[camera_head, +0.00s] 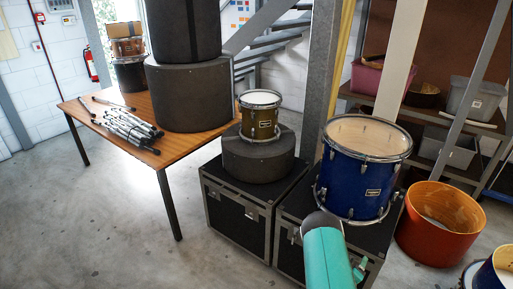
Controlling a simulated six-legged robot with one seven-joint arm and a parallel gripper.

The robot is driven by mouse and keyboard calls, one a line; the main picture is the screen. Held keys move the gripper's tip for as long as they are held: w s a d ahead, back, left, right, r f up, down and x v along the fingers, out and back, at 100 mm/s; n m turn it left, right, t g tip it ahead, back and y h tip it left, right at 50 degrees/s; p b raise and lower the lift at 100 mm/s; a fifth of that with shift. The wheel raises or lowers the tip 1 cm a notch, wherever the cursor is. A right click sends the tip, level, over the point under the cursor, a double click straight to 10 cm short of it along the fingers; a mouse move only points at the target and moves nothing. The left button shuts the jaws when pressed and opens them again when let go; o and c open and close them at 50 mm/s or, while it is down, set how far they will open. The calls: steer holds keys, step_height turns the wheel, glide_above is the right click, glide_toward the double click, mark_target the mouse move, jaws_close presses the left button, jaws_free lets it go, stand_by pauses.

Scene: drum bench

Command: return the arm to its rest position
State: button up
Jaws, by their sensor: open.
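A teal arm link of mine (330,258) with a dark grey rounded end rises from the bottom edge, right of centre. Its grey end overlaps the view of the black cases and the lower edge of the blue drum (358,185). A small teal part shows at the link's right side. I cannot make out any gripper fingers, and no held object is visible.
Two black flight cases (236,222) stand close ahead, bearing the blue drum and a small drum (260,118) on a round dark case. An orange drum shell (438,222) sits at right. A wooden table (165,150) holds metal stands and dark cases. Floor at left is clear.

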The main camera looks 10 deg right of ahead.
steer(key=w+a+r+m+y, duration=0.2)
steer(key=w+a+r, duration=0.25)
steer(key=r, duration=0.45)
steer(key=w+a+r+m+y, duration=0.1)
steer(key=w+a+r+y, duration=0.1)
steer(key=w+a+r, duration=0.35)
steer(key=a+r+m+y, duration=0.1)
steer(key=a+r+y, duration=0.1)
steer(key=a+r, duration=0.6)
steer(key=a+r+y, duration=0.3)
steer(key=r, duration=0.9)
steer(key=s+a+r+g+y, duration=0.2)
steer(key=s+a+r+y, duration=0.1)
steer(key=s+a+r, duration=0.9)
steer(key=s+a+r+g, duration=0.1)
steer(key=s+a+r, duration=0.1)
steer(key=s, duration=0.7)
steer(key=s+a+r, duration=0.3)
steer(key=s, duration=0.6)
steer(key=shift+s+a+n+g, duration=0.2)
steer(key=shift+s+n+g, duration=0.1)
steer(key=shift+s+g, duration=0.1)
